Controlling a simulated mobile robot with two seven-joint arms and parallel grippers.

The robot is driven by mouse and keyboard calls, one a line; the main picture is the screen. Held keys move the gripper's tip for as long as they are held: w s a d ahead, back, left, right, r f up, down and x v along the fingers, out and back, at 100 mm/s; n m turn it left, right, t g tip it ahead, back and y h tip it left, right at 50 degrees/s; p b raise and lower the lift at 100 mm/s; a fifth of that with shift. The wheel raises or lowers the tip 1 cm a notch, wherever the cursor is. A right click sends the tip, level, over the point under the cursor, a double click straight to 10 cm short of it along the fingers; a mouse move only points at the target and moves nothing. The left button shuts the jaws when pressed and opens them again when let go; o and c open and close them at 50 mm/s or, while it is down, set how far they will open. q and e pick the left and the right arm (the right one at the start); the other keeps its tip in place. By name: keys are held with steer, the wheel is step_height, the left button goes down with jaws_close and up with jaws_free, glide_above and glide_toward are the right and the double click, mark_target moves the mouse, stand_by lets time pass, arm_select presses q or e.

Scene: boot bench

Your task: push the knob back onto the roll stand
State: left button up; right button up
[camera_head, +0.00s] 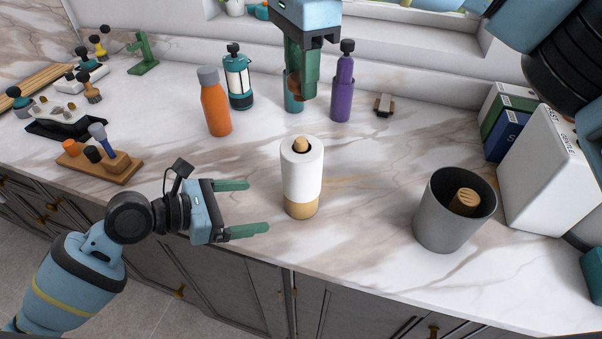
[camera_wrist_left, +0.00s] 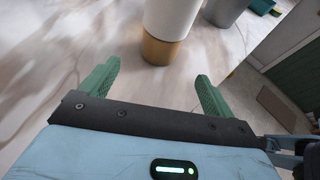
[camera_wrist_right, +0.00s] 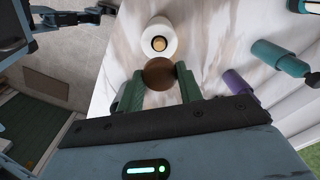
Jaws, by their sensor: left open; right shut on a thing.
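The roll stand (camera_head: 301,210) stands upright on the counter with a white paper roll (camera_head: 303,178) around its post. The wooden post end (camera_head: 301,144) shows bare at the top. My right gripper (camera_head: 299,92) is shut on the round brown knob (camera_wrist_right: 159,75), holding it in the air; in the head view a finger partly hides the knob. In the right wrist view the post lies just beyond the knob, apart from it. My left gripper (camera_head: 249,208) is open and empty, left of the stand's wooden base (camera_wrist_left: 160,50), not touching it.
A grey bin (camera_head: 440,226) with a wooden piece inside stands at the right. An orange bottle (camera_head: 216,108), a teal lantern-like bottle (camera_head: 238,82) and a purple bottle (camera_head: 342,92) stand behind. A wooden tray (camera_head: 110,170) sits at the left. Counter around the stand is clear.

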arm_select(q)
steer(key=shift+s, duration=0.1)
arm_select(e)
steer(key=shift+s, duration=0.15)
arm_select(q)
steer(key=x, duration=1.2)
steer(key=shift+c, duration=0.4)
steer(key=c, duration=1.4)
arm_select(e)
glide_above(301, 139)
steer(key=shift+f, duration=2.55)
steer(key=shift+f, duration=0.9)
steer(key=shift+f, duration=0.6)
